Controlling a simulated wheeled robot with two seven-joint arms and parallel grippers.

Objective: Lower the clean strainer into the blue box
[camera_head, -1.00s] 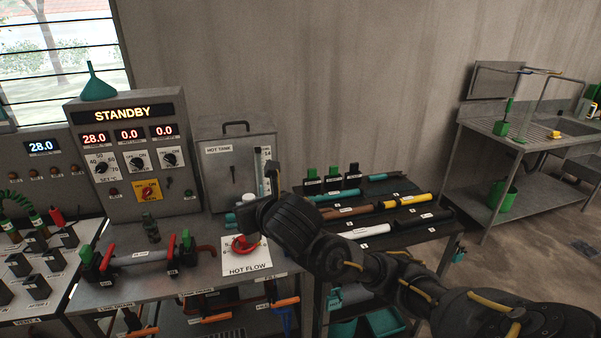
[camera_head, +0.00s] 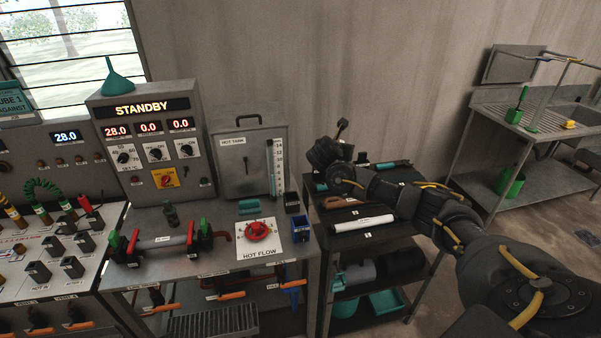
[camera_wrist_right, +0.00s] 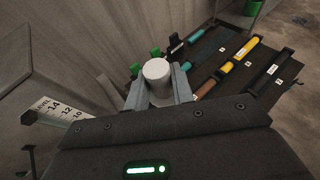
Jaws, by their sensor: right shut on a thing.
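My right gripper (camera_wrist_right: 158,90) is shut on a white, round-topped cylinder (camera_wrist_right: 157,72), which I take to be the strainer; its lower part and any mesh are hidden. In the head view my right gripper (camera_head: 341,127) is raised over the left back of the tool table, and the held piece cannot be made out there. The blue box (camera_head: 300,230) stands on the bench right of the hot flow panel, left of and below the gripper, apart from it. My left gripper is not in view.
A dark open box (camera_head: 291,203) stands just behind the blue box. A teal cylinder (camera_head: 249,206) lies behind the red knob (camera_head: 258,230). The hot tank (camera_head: 247,160) with its level scale rises behind them. Labelled tubes lie on the tool table (camera_head: 345,245).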

